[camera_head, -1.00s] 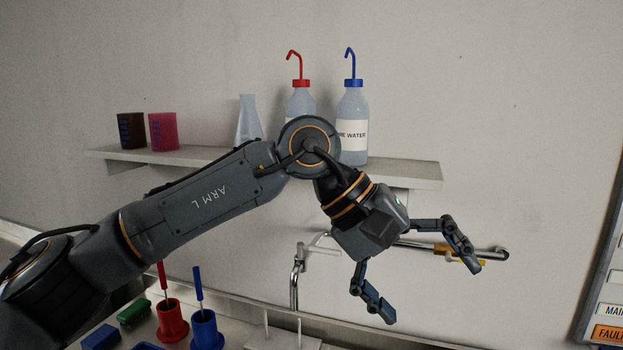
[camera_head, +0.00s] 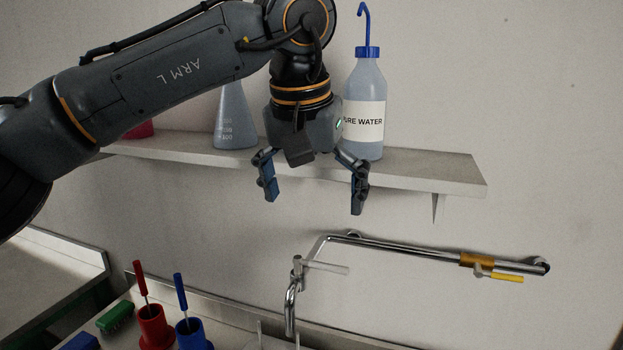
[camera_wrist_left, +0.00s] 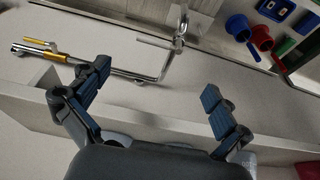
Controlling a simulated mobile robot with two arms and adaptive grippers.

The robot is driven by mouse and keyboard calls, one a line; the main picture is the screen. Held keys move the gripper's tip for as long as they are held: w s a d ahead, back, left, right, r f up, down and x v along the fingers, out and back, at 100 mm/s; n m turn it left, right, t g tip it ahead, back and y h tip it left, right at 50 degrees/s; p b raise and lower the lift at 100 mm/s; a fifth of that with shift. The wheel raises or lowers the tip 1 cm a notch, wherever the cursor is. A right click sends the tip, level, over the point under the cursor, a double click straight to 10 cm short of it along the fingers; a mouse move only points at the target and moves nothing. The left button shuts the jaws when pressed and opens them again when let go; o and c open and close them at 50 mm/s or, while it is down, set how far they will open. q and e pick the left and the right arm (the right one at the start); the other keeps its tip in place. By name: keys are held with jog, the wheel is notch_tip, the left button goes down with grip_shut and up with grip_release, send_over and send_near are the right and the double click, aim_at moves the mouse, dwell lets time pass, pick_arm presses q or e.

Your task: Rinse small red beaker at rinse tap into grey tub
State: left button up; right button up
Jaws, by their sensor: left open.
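My left gripper (camera_head: 313,197) is open and empty, pointing down in front of the wall shelf. In the left wrist view its two fingers (camera_wrist_left: 156,82) are spread with nothing between them. A pinkish-red beaker (camera_head: 141,131) stands on the shelf at left, mostly hidden behind my left arm. A chrome tap (camera_head: 291,300) hangs below the gripper on a wall pipe with a yellow lever (camera_head: 508,278); the tap also shows in the left wrist view (camera_wrist_left: 180,35). I cannot make out a grey tub. My right gripper is not in view.
The shelf (camera_head: 440,175) holds a conical flask (camera_head: 234,120) and a blue-capped wash bottle (camera_head: 364,95), close to my gripper. The wall right of the bottle is clear.

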aim_at(319, 266)
pick_arm(q)
jog(key=x, duration=0.4)
jog(key=p+x, duration=0.1)
jog(key=x, duration=0.6)
jog(key=shift+w+f, duration=0.3)
jog(key=shift+w, duration=0.15)
jog(key=c, duration=1)
jog(key=shift+s+d+r, duration=0.1)
jog(key=shift+s, duration=0.15)
jog(key=c, duration=0.7)
grip_shut()
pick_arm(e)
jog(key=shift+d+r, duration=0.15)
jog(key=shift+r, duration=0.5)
pick_arm(q)
jog(key=shift+a, duration=0.2)
